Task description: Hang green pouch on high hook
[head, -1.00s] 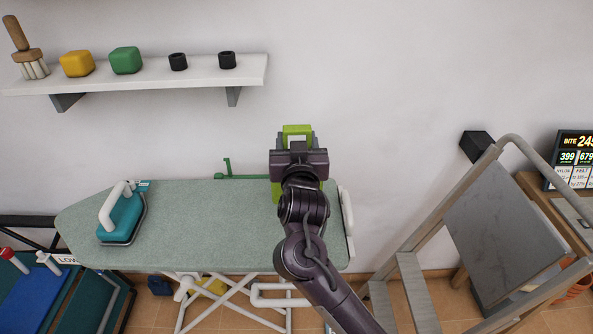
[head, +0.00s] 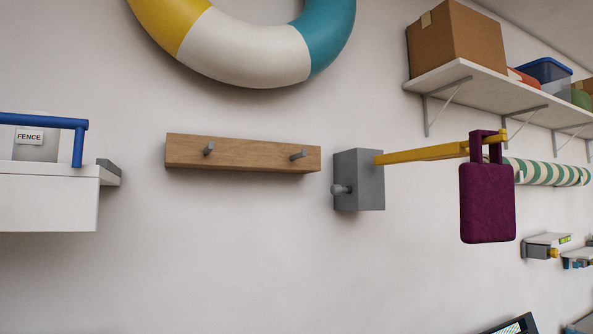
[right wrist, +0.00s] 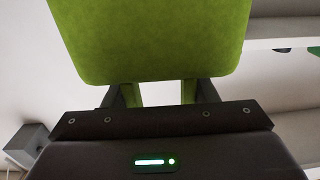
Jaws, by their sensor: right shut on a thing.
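The green pouch (right wrist: 150,40) fills the top of the right wrist view. My right gripper (right wrist: 165,95) is shut on it, with green strap between the dark fingers. In the head view, a wooden rail (head: 240,160) on the wall carries two grey pegs, a left one (head: 208,149) and a right one (head: 299,155). Right of it, a grey wall block (head: 360,180) has a short knob and a yellow bar (head: 425,154) reaching right. A purple pouch (head: 487,203) hangs from the bar's end. Which of these is the high hook I cannot tell. Neither gripper shows in the head view.
A ring buoy (head: 250,45) hangs above the rail. A shelf (head: 470,78) at upper right holds a cardboard box (head: 455,47) and bins. A white ledge (head: 50,200) with a blue handle (head: 45,121) is at left. Wall below the rail is bare.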

